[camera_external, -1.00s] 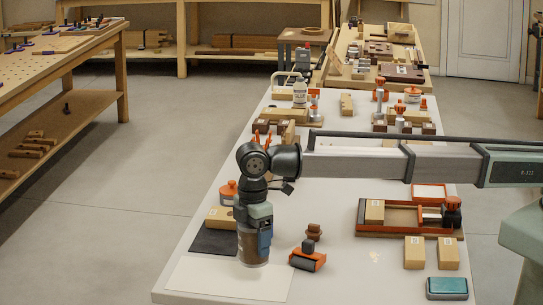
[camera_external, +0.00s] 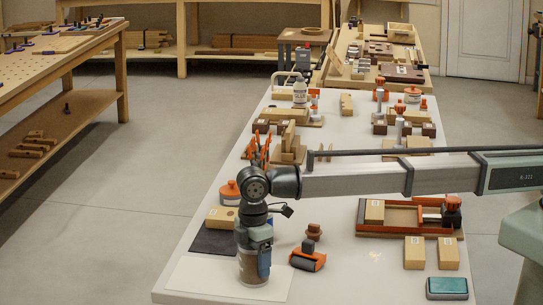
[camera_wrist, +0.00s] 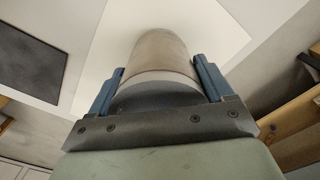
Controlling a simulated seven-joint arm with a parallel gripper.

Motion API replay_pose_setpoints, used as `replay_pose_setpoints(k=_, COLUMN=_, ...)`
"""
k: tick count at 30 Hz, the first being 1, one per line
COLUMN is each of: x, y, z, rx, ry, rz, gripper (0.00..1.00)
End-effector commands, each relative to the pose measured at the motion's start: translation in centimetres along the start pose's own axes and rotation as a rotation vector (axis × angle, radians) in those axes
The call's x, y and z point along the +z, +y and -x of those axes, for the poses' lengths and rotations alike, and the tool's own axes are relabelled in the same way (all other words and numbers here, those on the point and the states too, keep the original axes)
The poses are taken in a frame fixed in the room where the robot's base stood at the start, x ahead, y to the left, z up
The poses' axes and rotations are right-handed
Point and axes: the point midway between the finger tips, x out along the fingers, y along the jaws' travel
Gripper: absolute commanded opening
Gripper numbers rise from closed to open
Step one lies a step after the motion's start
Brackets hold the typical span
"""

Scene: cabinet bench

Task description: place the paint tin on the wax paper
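The paint tin (camera_external: 251,270) is a grey-brown cylinder with a pale band, held upright. My gripper (camera_external: 255,262) is shut on it, with a blue finger on each side. In the wrist view the tin (camera_wrist: 160,55) sits between the two fingers of my gripper (camera_wrist: 160,80). The wax paper (camera_external: 205,277) is a flat white sheet at the near end of the bench. The tin's base is over the right part of the paper; I cannot tell whether it touches. The paper (camera_wrist: 213,30) also shows behind the tin in the wrist view.
A dark mat (camera_external: 213,240) with a wooden block lies just behind the paper. An orange-and-black roller tool (camera_external: 307,258) stands close to the right. A red-framed wooden fixture (camera_external: 398,216) and a teal box (camera_external: 447,288) are further right.

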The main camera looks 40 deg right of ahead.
Motion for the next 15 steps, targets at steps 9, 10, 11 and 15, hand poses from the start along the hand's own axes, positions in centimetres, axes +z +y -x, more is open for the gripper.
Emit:
replay_pose_setpoints(k=9, x=0.00, y=0.00, z=0.02, rx=0.000, ry=0.000, rz=0.000, gripper=1.00)
replay_pose_setpoints(k=10, x=0.00, y=0.00, z=0.03, rx=0.000, ry=0.000, rz=0.000, gripper=1.00)
replay_pose_setpoints(k=11, x=0.00, y=0.00, z=0.03, rx=0.000, ry=0.000, rz=0.000, gripper=1.00)
replay_pose_setpoints(k=15, x=-0.01, y=0.01, z=0.39, rx=0.000, ry=0.001, rz=0.000, gripper=1.00)
